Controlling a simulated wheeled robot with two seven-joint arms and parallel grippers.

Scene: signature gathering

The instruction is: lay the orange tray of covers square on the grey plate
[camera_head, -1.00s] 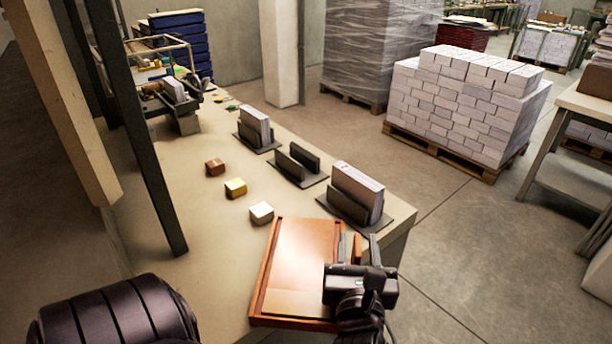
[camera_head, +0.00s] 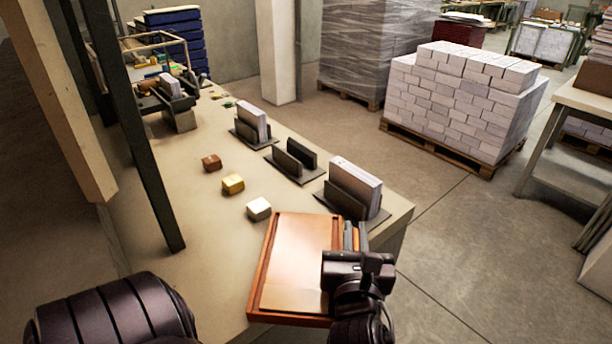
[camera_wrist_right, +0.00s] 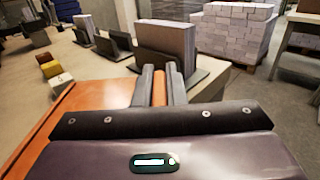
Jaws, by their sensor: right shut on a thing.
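The orange tray (camera_head: 258,285) lies at the near end of the long bench, with a flat, light orange-brown surface inside its rim. It also shows in the right wrist view (camera_wrist_right: 75,105). My right gripper (camera_head: 355,236) is at the tray's right side. In the right wrist view its two grey fingers (camera_wrist_right: 160,84) are closed on either side of an orange strip, the tray's right wall. I cannot make out the grey plate; the tray or my arm may hide it. My left gripper is not in view; only a dark part of my left arm shows at the lower left.
White, yellow and brown blocks (camera_head: 233,184) stand on the bench beyond the tray. Dark holders, two with white stacks (camera_head: 355,184), line the bench's right edge close behind the tray. A dark post (camera_head: 140,140) rises at the left. Bare bench lies left of the tray.

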